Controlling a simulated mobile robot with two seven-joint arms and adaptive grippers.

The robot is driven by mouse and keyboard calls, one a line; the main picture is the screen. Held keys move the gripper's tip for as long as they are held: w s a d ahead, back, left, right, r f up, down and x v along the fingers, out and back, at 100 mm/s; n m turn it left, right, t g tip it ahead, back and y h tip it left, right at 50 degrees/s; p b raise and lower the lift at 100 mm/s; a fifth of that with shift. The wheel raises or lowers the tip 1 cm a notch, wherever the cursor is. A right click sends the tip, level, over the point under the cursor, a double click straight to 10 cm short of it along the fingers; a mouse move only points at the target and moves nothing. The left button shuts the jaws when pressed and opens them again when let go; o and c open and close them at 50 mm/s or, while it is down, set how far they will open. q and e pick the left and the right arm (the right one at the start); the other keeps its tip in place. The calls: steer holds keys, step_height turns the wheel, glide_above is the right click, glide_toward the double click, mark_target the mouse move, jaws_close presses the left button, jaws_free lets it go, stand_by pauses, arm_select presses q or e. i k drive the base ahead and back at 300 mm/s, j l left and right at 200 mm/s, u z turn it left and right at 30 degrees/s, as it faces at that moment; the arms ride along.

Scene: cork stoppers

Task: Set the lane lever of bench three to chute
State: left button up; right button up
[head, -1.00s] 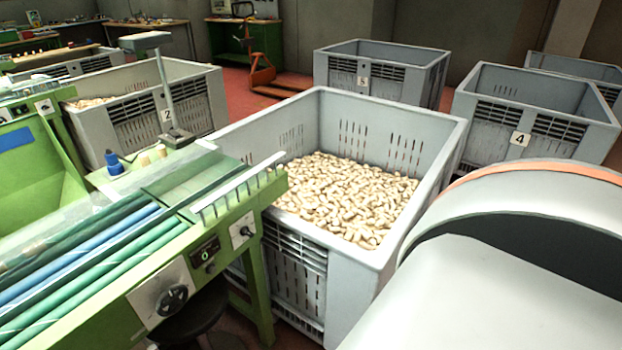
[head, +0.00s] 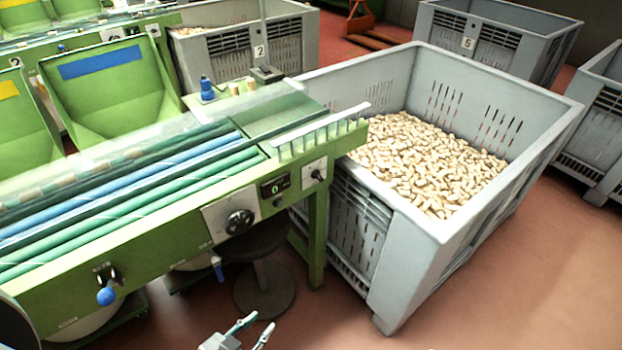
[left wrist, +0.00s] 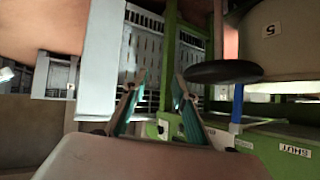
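A green bench (head: 165,262) with blue and green rollers fills the left of the head view. A lever with a blue ball knob (head: 106,296) sits on its front face. A blue handle (head: 217,268) hangs under the front edge, below a black dial (head: 238,222); a small black knob (head: 318,174) is at the right end. I cannot tell which is the lane lever, and I read no bench number. My left gripper (head: 262,320) is open and empty, low in front of the bench; its fingers also show apart in the left wrist view (left wrist: 159,80). My right gripper is out of view.
A grey crate of corks (head: 400,225) stands right of the bench. A dark stool (head: 264,285) stands under the bench end; its seat shows in the left wrist view (left wrist: 222,71). Crates 2 (head: 225,50) and 5 (head: 500,65) stand behind. Red floor is free at the lower right.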

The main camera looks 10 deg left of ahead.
mark_target(106, 297)
steer(key=j+z, duration=0.15)
steer(key=j, duration=0.65)
steer(key=i+j, duration=0.1)
steer(key=k+u, duration=0.15)
steer(key=k, duration=0.3)
steer(key=i+u, duration=0.1)
steer(key=u, duration=0.35)
steer(key=l+u, duration=0.15)
steer(key=u, duration=0.3)
steer(key=i+l+u, duration=0.1)
steer(key=u, duration=0.35)
